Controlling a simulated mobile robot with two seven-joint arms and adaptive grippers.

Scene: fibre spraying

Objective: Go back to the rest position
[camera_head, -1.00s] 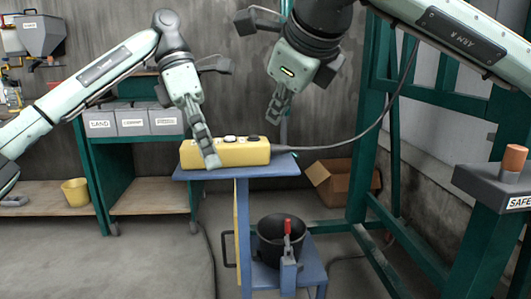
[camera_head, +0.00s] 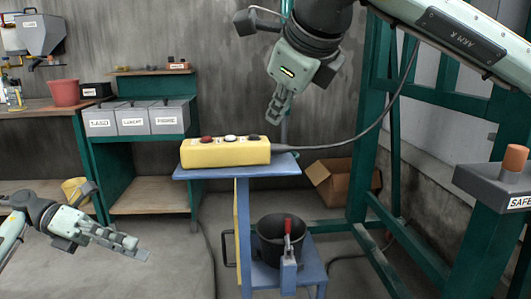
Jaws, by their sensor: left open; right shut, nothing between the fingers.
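My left gripper (camera_head: 128,246) is low at the left of the head view, over the floor, with its fingers pointing right. It is open, with nothing in it, and well apart from the blue stand (camera_head: 287,169). The box lies on the blue stand's top. Red, white and dark buttons show on top of it, and a dark cable leaves its right end.
A black bucket (camera_head: 271,238) sits on the stand's lower shelf. A green frame (camera_head: 362,150) stands at the right, near a grey pedestal with an orange cylinder (camera_head: 514,158). A cardboard box (camera_head: 335,184) lies behind. A shelf with grey bins (camera_head: 131,119) stands at the left.

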